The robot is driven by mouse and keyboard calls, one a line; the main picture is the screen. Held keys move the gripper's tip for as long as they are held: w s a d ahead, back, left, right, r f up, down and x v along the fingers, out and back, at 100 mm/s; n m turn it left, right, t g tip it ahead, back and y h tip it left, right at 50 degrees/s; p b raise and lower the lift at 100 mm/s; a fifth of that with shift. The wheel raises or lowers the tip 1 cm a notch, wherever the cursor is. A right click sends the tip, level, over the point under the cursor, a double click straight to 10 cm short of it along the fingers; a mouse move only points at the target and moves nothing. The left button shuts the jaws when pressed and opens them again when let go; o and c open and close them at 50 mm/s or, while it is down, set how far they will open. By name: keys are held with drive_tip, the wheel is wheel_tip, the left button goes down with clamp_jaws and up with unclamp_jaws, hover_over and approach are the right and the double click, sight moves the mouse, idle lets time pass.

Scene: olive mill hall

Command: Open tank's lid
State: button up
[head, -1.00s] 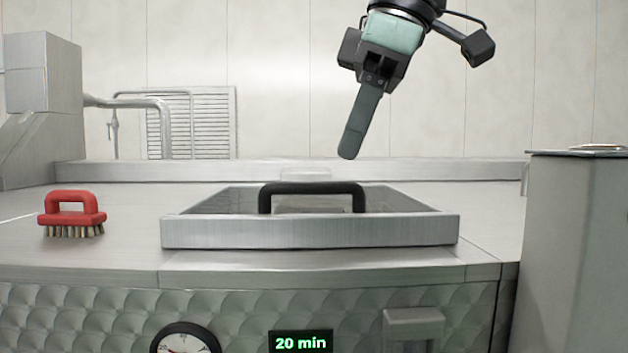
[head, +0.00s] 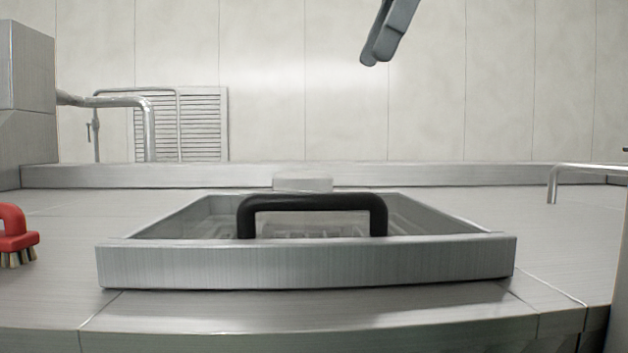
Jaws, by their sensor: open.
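The tank's lid (head: 305,264) is a shallow steel frame with raised walls, lying shut on the steel tank top in the middle of the head view. Its black arched handle (head: 312,203) stands up near the front wall, and a clear panel seems to show behind it. A small steel block (head: 303,183) sits at the lid's back edge. My gripper (head: 372,60) is high above the lid, right of the handle, and touches nothing. Only its finger ends show; the rest is cut off by the top edge.
A red brush (head: 14,236) stands on the tank top at the far left, partly out of view. A bent metal pipe (head: 590,168) is at the right. Steel pipes (head: 148,125) and a louvred vent (head: 190,125) are at the back left. The space above the lid is clear.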

drive_tip(key=b, duration=0.1)
approach(317, 193)
drive_tip(key=x, duration=0.9)
drive_tip(key=shift+w+a+r, duration=0.1)
drive_tip(key=shift+a, duration=0.1)
drive_tip(key=shift+r, duration=0.1)
clamp_jaws()
